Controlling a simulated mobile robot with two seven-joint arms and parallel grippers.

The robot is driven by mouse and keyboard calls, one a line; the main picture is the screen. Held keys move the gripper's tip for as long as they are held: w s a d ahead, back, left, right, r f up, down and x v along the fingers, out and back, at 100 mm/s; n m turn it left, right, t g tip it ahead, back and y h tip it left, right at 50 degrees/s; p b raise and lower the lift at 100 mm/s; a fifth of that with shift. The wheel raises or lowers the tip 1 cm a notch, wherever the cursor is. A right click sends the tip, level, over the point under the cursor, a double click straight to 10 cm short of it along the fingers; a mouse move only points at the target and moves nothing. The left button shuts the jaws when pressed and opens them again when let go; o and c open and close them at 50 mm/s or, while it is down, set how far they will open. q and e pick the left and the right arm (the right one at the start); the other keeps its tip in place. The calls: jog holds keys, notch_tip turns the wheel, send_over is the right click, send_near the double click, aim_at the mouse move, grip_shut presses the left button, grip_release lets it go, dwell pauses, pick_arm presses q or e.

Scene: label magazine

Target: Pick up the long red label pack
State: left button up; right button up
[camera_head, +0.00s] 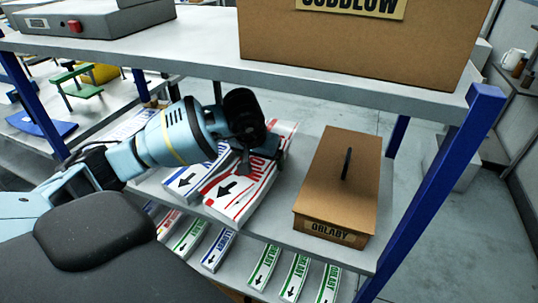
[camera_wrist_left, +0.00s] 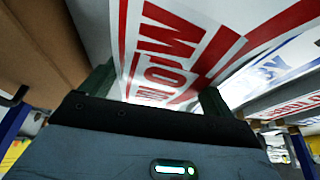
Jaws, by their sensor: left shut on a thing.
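The long red label pack (camera_head: 240,197) is a white pack with red print and a black arrow. It lies on the middle shelf (camera_head: 310,240) or just above it; I cannot tell which. My left gripper (camera_head: 262,150) is shut on its far part. In the left wrist view the red-printed face (camera_wrist_left: 165,45) fills the space between the two dark green fingers (camera_wrist_left: 155,92). A blue-printed pack (camera_head: 182,180) lies to its left, partly hidden behind the red pack and my arm. My right gripper is not in view.
A brown box with a black handle (camera_head: 345,180) stands right of the red pack. Smaller label packs, including a green one (camera_head: 295,278), sit in a row below. The upper shelf (camera_head: 200,58) with a large carton (camera_head: 350,40) overhangs. A blue post (camera_head: 440,190) stands at right.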

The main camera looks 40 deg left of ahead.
aim_at(231, 186)
pick_arm(q)
jog(key=s, duration=0.8)
jog(key=s+r+b, duration=0.1)
jog(key=s, duration=0.2)
jog(key=shift+s+a+r, duration=0.1)
jog(key=shift+s+a, duration=0.05)
jog(key=shift+s, duration=0.25)
